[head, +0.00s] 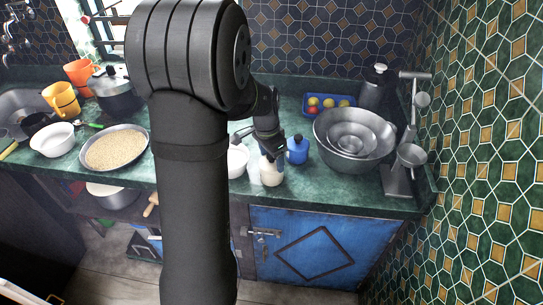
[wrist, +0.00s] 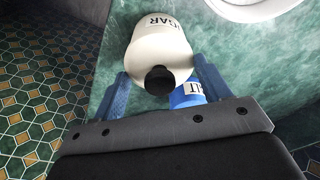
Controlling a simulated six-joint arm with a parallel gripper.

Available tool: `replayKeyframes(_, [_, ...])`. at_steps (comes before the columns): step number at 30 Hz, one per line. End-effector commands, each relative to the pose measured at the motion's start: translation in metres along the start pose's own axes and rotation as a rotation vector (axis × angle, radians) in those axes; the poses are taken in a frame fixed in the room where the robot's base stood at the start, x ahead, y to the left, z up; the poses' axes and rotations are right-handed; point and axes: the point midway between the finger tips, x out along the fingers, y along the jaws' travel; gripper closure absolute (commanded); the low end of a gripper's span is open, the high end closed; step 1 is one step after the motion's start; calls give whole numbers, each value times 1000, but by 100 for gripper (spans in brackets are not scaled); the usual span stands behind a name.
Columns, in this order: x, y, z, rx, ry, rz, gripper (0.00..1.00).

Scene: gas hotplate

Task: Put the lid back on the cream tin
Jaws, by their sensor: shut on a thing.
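The cream tin (head: 271,174) stands upright near the front edge of the green counter. In the wrist view the tin (wrist: 160,30) shows dark lettering ending in "GAR". My gripper (head: 270,150) is directly above it, pointing down. In the wrist view my gripper (wrist: 160,66) has its two blue fingers on either side of a cream lid with a black knob (wrist: 158,80), shut on it. The lid lines up over the tin's top. The rim is hidden, so I cannot tell whether the lid touches it.
A blue tin (head: 298,151), with "LT" visible on its label (wrist: 191,90), stands close on the right. A white bowl (head: 237,160) is to the left, partly behind my arm. Nested metal bowls (head: 350,140) and a fruit tray (head: 327,104) are farther right.

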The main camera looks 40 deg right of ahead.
Motion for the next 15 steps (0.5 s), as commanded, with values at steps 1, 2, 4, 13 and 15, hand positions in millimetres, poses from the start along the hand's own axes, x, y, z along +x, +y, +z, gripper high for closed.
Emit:
replayKeyframes(1, [0, 0, 0, 0, 0, 0, 52])
replayKeyframes(2, [0, 0, 0, 0, 0, 0, 52])
replayKeyframes(4, [0, 0, 0, 0, 0, 0, 52])
replayKeyframes(13, [0, 0, 0, 0, 0, 0, 24])
replayKeyframes(15, [0, 0, 0, 0, 0, 0, 11])
